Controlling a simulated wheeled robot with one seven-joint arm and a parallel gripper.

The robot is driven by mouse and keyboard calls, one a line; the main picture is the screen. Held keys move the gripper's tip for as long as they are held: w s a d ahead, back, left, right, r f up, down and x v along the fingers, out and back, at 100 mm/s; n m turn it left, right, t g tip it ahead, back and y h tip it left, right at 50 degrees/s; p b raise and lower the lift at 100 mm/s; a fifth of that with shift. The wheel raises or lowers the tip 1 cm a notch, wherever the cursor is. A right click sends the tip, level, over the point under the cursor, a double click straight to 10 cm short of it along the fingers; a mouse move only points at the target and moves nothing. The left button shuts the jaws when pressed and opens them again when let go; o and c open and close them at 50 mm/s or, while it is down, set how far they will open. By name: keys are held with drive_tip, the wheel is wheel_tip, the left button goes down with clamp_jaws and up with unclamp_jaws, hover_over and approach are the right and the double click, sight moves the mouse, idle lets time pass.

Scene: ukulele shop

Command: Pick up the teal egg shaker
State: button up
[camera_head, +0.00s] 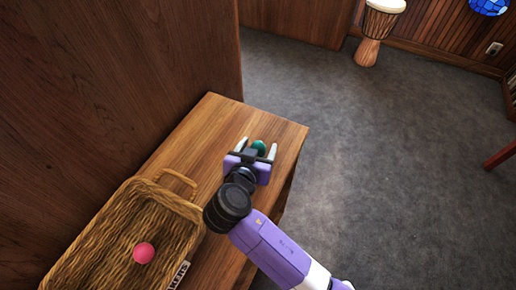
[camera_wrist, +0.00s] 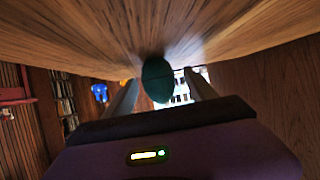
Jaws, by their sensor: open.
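The teal egg shaker (camera_head: 259,147) is at the right part of the wooden bench top, between the two pale fingers of my gripper (camera_head: 257,150). In the wrist view the egg shaker (camera_wrist: 157,79) shows dark green in the middle, with the fingers of my gripper (camera_wrist: 158,97) to either side of it. A gap seems to show between the egg and the right finger; contact on the left side is hard to tell. My gripper is open. Its palm hides part of the bench in the head view.
A wicker basket (camera_head: 95,237) with a pink egg (camera_head: 144,253) in it stands on the bench (camera_head: 213,125) at the left. A tall wooden panel (camera_head: 120,80) rises behind the bench. A drum (camera_head: 376,30) stands far back on the grey floor (camera_head: 375,150), which is mostly clear.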

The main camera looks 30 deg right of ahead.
clamp_jaws()
